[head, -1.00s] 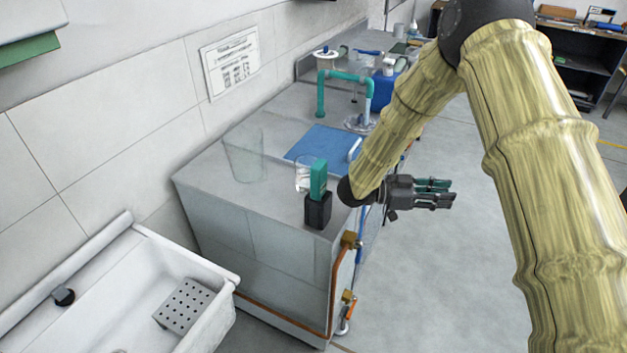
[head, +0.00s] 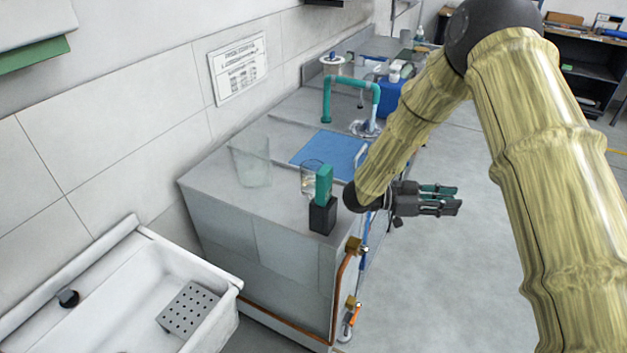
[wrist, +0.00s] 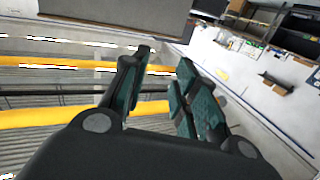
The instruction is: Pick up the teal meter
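The teal meter (head: 323,184) stands upright in a small black holder (head: 322,216) at the near right corner of the counter in the head view. My gripper (head: 456,198) is to the right of the meter, past the counter's edge and over the floor, with its fingers pointing right, away from the meter. In the wrist view the fingers (wrist: 162,80) are apart with nothing between them. The meter is not visible in the wrist view.
A clear glass (head: 311,178) stands just behind the meter, and a larger clear beaker (head: 251,162) is to its left. A blue mat (head: 328,150) and a teal tap (head: 351,82) lie farther back. A white sink (head: 130,300) is at lower left. Copper pipe (head: 342,285) runs along the counter end.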

